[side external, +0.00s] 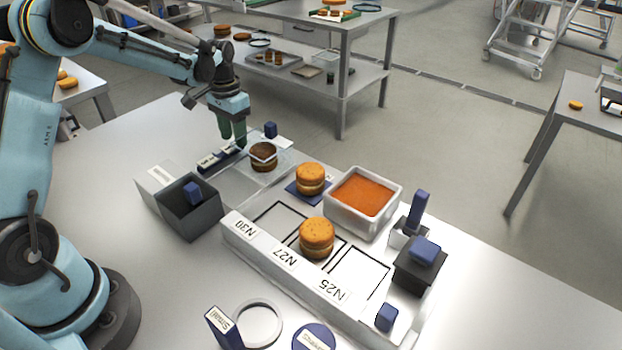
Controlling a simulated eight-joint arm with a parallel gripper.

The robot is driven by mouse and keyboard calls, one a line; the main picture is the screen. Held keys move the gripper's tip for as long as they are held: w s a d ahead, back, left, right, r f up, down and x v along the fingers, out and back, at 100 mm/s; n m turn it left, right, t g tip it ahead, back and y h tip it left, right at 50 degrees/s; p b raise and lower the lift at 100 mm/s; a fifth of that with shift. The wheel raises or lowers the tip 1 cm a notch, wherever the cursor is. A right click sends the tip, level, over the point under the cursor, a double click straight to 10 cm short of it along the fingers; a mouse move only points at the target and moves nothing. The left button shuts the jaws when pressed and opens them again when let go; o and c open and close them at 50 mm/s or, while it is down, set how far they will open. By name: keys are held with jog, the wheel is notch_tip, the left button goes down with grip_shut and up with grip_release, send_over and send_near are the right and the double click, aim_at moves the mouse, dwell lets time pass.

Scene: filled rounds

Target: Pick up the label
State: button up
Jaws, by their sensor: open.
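My gripper (233,140) points down at the back of the steel table, its green fingertips low. From this angle the gap between the fingers barely shows. Just below and left of it lies a dark blue strip (234,154) carrying small white labels (209,160) with dark print too small to read. The fingertips are close to the strip's far end; I cannot tell whether they touch it. No label is visible between the fingers. Other white labels reading N30 (242,228), N27 (285,257) and N25 (330,290) are on the front of a white tray (262,246).
A dark round (263,151) sits beside the gripper by a clear plate. A grey open box (191,218) holds a blue-handled item. Orange rounds (317,232), a white tub of orange filling (363,196) and blue-handled tools (418,208) crowd the right. The left table area is clear.

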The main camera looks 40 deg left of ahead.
jog(key=shift+f, duration=0.4)
jog(key=shift+f, duration=0.2)
dwell(0.4)
jog(key=shift+c, duration=0.5)
jog(key=c, duration=0.4)
